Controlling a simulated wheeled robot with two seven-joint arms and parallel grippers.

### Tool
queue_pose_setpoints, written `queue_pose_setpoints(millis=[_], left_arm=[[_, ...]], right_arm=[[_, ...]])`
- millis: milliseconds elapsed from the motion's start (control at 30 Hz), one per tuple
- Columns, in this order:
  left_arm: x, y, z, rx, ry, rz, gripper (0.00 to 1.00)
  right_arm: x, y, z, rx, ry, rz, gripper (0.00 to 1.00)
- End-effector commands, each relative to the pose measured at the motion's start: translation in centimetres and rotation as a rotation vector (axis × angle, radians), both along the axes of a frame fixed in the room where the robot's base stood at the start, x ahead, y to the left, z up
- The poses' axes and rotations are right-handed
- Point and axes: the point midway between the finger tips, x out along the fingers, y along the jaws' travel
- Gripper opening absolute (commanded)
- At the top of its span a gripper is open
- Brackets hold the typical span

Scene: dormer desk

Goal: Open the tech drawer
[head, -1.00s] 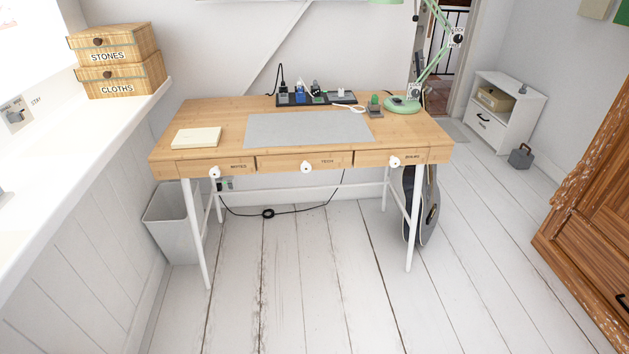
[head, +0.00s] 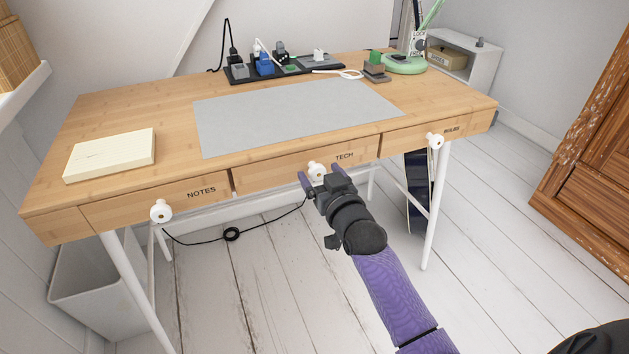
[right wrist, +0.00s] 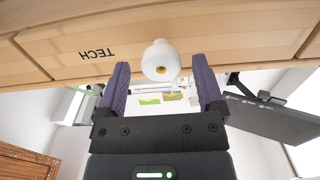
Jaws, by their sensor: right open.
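The tech drawer (head: 280,172) is the middle drawer in the desk's front, marked TECH, and its face is flush with the desk. Its round white knob (head: 316,170) sticks out at the front. The drawer face also shows in the right wrist view (right wrist: 100,38), with the knob (right wrist: 160,60) in the gap between the fingers. My right gripper (head: 322,177) is open, with its purple fingers (right wrist: 161,85) on either side of the knob. I see space between each finger and the knob. My left gripper is not in view.
The notes drawer knob (head: 161,210) is at the left and the rules drawer knob (head: 434,141) at the right. A grey desk mat (head: 295,115), a pale pad (head: 110,154), a power strip (head: 290,70) and a green lamp base (head: 404,64) are on top. A bin (head: 95,290) stands below left.

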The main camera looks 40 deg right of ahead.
Motion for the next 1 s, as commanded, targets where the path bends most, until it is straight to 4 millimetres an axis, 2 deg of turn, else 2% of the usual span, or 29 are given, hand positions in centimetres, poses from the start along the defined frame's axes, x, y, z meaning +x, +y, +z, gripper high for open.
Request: queue_pose_setpoints(millis=[33,133,400,800,1000], left_arm=[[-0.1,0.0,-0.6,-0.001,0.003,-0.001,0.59],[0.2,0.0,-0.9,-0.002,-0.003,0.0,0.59],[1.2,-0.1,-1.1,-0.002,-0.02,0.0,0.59],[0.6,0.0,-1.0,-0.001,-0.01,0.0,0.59],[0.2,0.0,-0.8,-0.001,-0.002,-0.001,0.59]], right_arm=[[0.6,-0.1,-0.5,0.0,0.003,0.0,0.86],[1.2,-0.3,-0.2,0.0,0.001,0.0,0.86],[1.4,-0.3,0.1,0.0,0.001,0.001,0.84],[1.3,-0.3,0.0,0.0,0.002,0.001,0.0],[1.3,-0.3,0.0,0.0,0.002,0.001,0.0]])
